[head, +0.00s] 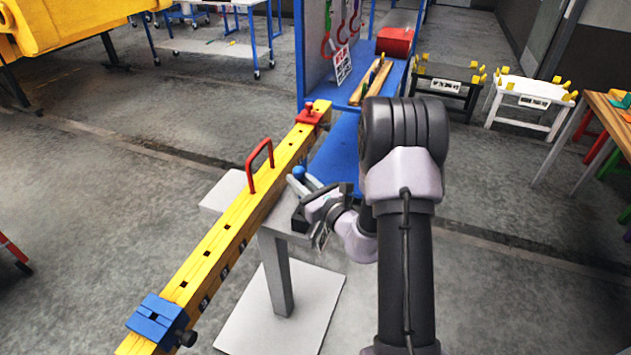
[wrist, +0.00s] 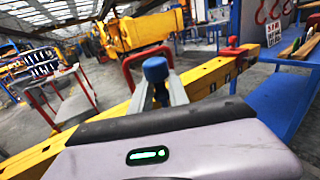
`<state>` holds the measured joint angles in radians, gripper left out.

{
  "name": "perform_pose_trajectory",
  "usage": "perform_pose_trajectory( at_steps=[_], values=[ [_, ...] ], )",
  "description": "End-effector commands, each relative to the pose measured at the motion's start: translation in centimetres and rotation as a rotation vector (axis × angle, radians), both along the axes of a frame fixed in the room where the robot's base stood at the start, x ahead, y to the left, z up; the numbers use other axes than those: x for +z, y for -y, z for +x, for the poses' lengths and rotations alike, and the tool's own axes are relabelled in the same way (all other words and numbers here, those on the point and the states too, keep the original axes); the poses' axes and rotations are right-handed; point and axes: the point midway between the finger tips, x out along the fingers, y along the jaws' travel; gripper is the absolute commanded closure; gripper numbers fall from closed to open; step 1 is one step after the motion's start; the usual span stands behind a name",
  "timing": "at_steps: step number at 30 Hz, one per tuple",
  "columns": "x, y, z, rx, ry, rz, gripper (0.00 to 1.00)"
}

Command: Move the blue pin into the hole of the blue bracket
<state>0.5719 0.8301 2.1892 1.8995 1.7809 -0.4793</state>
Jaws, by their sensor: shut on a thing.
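The blue pin shows as a round blue head (head: 298,172) in the head view, and it also shows in the wrist view (wrist: 155,69). My gripper (head: 304,182) is shut on the pin, with its two grey fingers (wrist: 158,93) on either side below the head. The bracket is not visible in the wrist view.
A red handle (head: 250,175) rises from the beam left of my gripper. A red bracket (head: 309,117) with a red pin sits at the beam's far end. A grey pedestal (head: 275,265) supports the beam. A blue shelf rack (head: 335,150) stands behind.

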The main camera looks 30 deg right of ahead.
Motion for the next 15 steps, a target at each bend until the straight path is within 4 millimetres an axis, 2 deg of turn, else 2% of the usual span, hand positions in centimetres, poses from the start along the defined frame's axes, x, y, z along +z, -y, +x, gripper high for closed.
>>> perform_pose_trajectory(
  at_steps=[8, 15],
  values=[
    [1.6, 0.0, 0.0, 0.002, 0.001, 0.0, 1.0],
    [4.0, 0.0, 0.0, 0.001, 0.001, 0.001, 1.0]
  ],
)
